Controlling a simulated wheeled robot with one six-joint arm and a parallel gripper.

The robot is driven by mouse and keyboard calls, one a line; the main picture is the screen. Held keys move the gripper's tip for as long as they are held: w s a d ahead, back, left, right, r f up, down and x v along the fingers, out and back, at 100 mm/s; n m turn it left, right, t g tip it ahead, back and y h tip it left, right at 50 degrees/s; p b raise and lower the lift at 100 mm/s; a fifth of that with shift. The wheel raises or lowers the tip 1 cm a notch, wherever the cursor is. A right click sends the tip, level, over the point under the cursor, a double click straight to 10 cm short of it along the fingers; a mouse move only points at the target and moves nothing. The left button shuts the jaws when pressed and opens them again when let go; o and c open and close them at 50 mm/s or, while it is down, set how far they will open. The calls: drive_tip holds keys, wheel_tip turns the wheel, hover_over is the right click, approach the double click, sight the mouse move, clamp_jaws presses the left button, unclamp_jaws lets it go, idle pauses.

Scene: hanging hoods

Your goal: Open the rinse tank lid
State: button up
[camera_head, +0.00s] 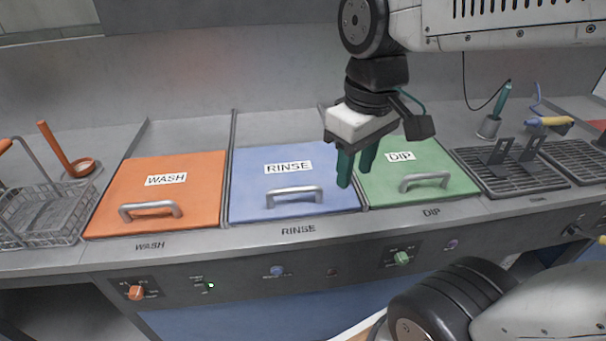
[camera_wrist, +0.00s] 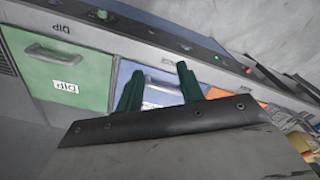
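The blue lid labelled RINSE (camera_head: 265,208) lies flat and closed on its tank, between the orange WASH lid and the green DIP lid. Its grey bar handle (camera_head: 294,191) runs along the front part of the lid. My gripper (camera_head: 357,168) has green fingers pointing down, above the border between the RINSE and DIP lids. It is to the right of the rinse handle and apart from it. In the wrist view the two fingers (camera_wrist: 160,88) stand apart with nothing between them, and the blue lid (camera_wrist: 128,70) shows behind them, partly hidden.
The orange WASH lid (camera_head: 195,193) and green DIP lid (camera_head: 436,160) are closed, each with a bar handle. A wire basket (camera_head: 45,215) stands at left. Black racks (camera_head: 510,172) and a cup with a green-handled tool (camera_head: 489,127) are at right. Knobs line the front panel.

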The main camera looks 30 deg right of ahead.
drive_tip(key=w+a+f+n+g, duration=0.1)
drive_tip(key=w+f+n, duration=0.45)
drive_tip(key=w, duration=0.45)
drive_tip(key=w+a+f+n+g, duration=0.1)
drive_tip(key=w+f+n+g, duration=0.1)
drive_tip(key=w+f+n, duration=0.5)
drive_tip(key=f, duration=0.2)
drive_tip(key=f+m, duration=0.1)
drive_tip(key=shift+w+a+f, duration=0.1)
drive_tip(key=shift+w+f, duration=0.25)
drive_tip(key=shift+f, duration=0.05)
clamp_jaws()
